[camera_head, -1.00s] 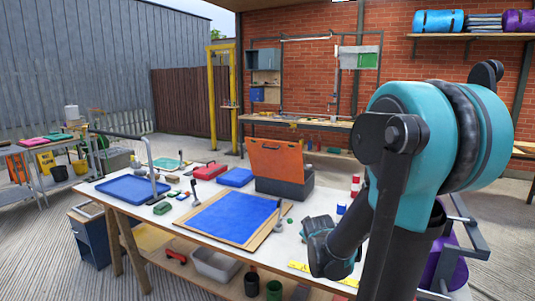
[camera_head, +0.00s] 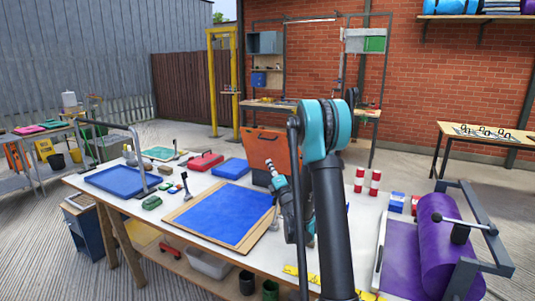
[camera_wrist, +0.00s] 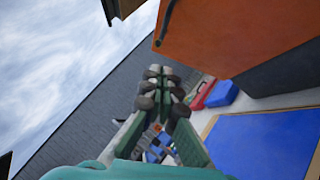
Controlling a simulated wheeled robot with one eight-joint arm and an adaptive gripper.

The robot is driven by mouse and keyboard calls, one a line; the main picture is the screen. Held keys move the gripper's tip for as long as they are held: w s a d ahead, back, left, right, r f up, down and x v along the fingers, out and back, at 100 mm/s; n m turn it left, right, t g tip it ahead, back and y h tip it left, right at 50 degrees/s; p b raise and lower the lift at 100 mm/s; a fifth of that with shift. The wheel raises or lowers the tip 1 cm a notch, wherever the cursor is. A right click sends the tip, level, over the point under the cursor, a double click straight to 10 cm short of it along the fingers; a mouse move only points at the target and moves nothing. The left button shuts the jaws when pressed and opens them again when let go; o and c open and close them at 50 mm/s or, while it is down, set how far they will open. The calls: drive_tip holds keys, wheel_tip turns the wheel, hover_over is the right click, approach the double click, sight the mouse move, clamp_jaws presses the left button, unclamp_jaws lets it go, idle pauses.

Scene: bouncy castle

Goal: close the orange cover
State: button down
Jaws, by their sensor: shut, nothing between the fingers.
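The orange cover (camera_head: 270,152) is the raised lid of a dark box at the back of the table. It stands open, upright and tilted back a little, and my arm hides most of the box in the head view. In the wrist view the orange cover (camera_wrist: 235,30) fills the upper right, with the dark box (camera_wrist: 285,75) below it. My gripper (camera_wrist: 160,75) is shut and empty, to the left of the cover in that view. In the head view my gripper (camera_head: 274,172) is in front of the cover; I cannot tell whether they touch.
A blue panel in a wooden frame (camera_head: 185,213) lies on the white table before the box. A red case (camera_head: 205,161), a blue case (camera_head: 230,168) and a blue tray (camera_head: 122,181) lie left. Red-and-white cans (camera_head: 374,183) and a purple roll (camera_head: 450,235) are right.

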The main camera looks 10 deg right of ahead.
drive_tip(key=d+x, duration=0.2)
drive_tip(key=x, duration=1)
drive_tip(key=shift+w+d+r, duration=0.25)
drive_tip(key=shift+d+r, duration=0.05)
drive_tip(key=shift+r, duration=0.15)
drive_tip(key=shift+w+d+r, duration=0.1)
